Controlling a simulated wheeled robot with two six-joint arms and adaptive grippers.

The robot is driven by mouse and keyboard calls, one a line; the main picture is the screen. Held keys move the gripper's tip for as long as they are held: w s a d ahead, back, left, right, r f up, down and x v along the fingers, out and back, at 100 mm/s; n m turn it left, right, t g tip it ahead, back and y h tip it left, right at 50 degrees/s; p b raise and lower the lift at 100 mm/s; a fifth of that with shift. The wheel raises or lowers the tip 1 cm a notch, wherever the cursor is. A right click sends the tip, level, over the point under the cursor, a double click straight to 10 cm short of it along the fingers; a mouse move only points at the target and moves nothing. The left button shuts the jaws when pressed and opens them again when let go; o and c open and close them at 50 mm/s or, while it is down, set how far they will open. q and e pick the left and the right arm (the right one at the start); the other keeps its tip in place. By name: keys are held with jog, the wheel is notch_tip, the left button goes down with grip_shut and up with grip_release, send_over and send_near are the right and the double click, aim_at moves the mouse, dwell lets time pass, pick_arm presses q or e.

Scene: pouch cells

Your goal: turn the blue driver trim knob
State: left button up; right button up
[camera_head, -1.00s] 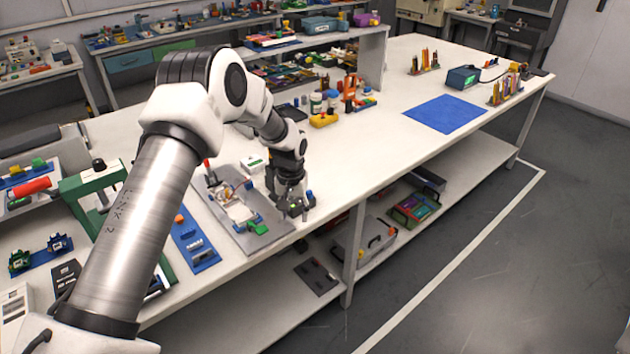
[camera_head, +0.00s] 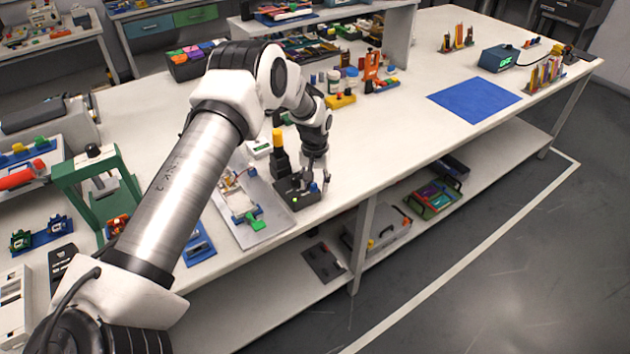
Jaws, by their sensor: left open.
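The small blue knob (camera_head: 313,187) sits on top of a low black driver box (camera_head: 297,198), near the front edge of the white bench. My left gripper (camera_head: 317,177) points down just above the knob. It is open; whether a fingertip touches the knob is too small to tell. A tall black post with a yellow top (camera_head: 278,140) stands at the back of the box, beside my gripper. My right gripper is not in view.
A grey tray (camera_head: 268,232) with a small fixture and a green piece lies left of the box. Bottles and a yellow block (camera_head: 341,101) stand behind. The blue mat (camera_head: 475,100) at right is clear, with bare bench before it.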

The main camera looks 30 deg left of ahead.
pick_arm(q)
jog(key=shift+s+r, duration=0.25)
jog(key=shift+c, duration=0.4)
jog(key=shift+s+r, duration=0.1)
jog(key=shift+s, duration=0.05)
jog(key=c, duration=0.5)
grip_shut()
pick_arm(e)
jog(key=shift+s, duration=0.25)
pick_arm(q)
jog(key=shift+f+m+b, duration=0.2)
jog(key=shift+m+b, duration=0.35)
jog(key=shift+m, duration=0.35)
jog(key=m, duration=0.2)
jog(key=shift+m+b, duration=0.3)
jog(key=shift+b, duration=0.1)
jog(key=shift+r+m, duration=0.15)
jog(key=shift+m, duration=0.25)
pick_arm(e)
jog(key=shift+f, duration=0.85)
